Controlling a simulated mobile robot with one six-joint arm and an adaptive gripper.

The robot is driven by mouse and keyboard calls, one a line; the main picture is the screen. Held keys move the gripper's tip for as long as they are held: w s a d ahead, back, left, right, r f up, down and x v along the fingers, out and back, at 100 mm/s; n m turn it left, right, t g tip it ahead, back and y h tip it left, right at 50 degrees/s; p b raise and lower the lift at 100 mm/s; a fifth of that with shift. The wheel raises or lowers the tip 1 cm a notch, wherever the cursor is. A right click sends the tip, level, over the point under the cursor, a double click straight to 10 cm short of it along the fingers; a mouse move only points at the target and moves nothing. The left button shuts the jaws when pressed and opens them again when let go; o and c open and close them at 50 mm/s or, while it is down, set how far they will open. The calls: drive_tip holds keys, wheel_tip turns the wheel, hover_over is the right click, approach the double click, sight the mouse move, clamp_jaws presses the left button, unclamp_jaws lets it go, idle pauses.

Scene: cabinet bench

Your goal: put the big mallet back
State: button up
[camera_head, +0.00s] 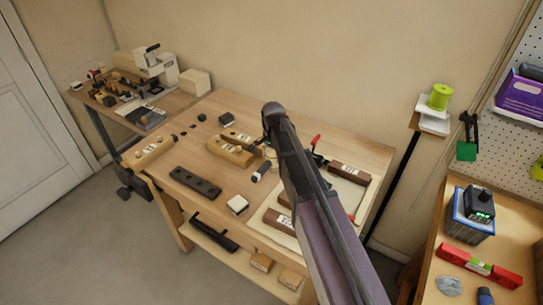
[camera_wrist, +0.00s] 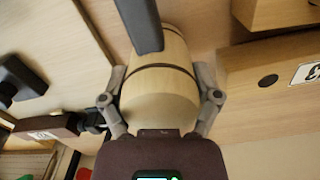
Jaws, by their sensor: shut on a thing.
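In the wrist view, a pale wooden, barrel-shaped mallet head (camera_wrist: 160,100) with dark bands sits between the fingers of my gripper (camera_wrist: 163,88). The fingers are shut on its two sides. A dark bar (camera_wrist: 140,22) crosses in front of its upper part; I cannot tell whether this is the handle. In the head view my own arm reaches over the workbench (camera_head: 215,110) and hides the gripper and the mallet. I cannot tell from these views whether the mallet touches the bench.
Labelled wooden blocks (camera_head: 230,151), a dark block with holes (camera_head: 195,184) and a pale board (camera_head: 345,200) with red-handled clamps lie on the bench. In the wrist view, a labelled wooden block (camera_wrist: 270,85) is close at right and a dark clamp (camera_wrist: 20,78) at left.

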drive_tip(key=shift+f, duration=0.15)
drive_tip(key=o, duration=1.1)
drive_tip(key=shift+r+p, duration=3.5)
drive_tip(key=shift+r, duration=0.1)
drive_tip(key=shift+s+d, duration=0.1)
drive_tip(key=shift+s, duration=0.05)
drive_tip(key=s+d+n, duration=0.3)
drive_tip(key=s+d, duration=0.2)
drive_tip(key=s, duration=0.1)
drive_tip(key=s+d+n, duration=0.3)
drive_tip(key=s+d, duration=0.2)
drive_tip(key=s, duration=0.2)
drive_tip(key=s+d+n, duration=0.3)
drive_tip(key=s+d, duration=0.1)
drive_tip(key=s, duration=0.3)
drive_tip(key=shift+s+d, duration=0.1)
drive_tip(key=shift+d, duration=0.3)
